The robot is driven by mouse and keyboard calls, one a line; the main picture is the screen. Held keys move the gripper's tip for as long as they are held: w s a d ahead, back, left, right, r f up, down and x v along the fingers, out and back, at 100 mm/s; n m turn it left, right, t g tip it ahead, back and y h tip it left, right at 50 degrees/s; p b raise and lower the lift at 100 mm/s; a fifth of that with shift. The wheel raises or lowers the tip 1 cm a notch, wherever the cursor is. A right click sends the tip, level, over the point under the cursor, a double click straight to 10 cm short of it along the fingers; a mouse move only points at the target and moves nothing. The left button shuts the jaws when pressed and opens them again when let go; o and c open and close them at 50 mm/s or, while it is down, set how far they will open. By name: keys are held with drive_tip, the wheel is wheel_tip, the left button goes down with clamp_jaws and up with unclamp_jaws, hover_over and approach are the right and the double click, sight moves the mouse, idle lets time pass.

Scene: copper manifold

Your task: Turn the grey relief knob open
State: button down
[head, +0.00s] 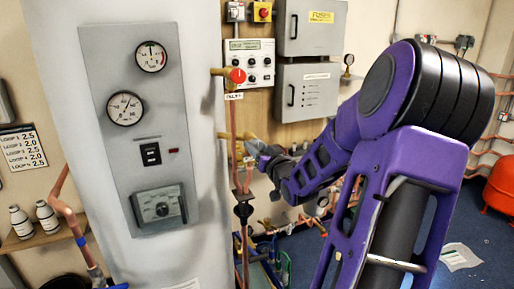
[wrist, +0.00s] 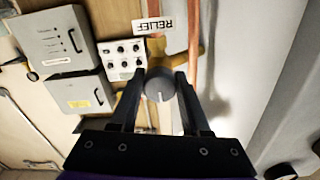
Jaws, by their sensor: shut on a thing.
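The grey relief knob (wrist: 160,86) is round with a pale line on its face, on a brass valve below the upside-down RELIEF label (wrist: 167,25) in the wrist view. The pale line runs nearly straight up and down in that view. My gripper (wrist: 160,76) has one dark finger on each side of the knob and is shut on it. In the head view my gripper (head: 262,150) reaches the brass pipework right of the tall grey cabinet.
A red knob (head: 238,76) sits on the copper pipe above my gripper. Grey boxes (head: 306,90) and a control panel (head: 250,63) hang on the board behind. The tall cabinet (head: 60,60) stands close on the left. Pipes and valves crowd below.

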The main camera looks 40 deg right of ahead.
drive_tip(key=shift+r+m+p, duration=0.2)
drive_tip(key=shift+m+p, duration=0.1)
drive_tip(key=shift+p, duration=0.25)
drive_tip(key=shift+r+m+p, duration=0.1)
drive_tip(key=shift+m+p, duration=0.5)
drive_tip(key=shift+p, duration=0.15)
drive_tip(key=m+p, duration=0.4)
drive_tip(key=m, duration=0.2)
drive_tip(key=shift+m, duration=2)
drive_tip(key=shift+c, duration=1.9)
unclamp_jaws()
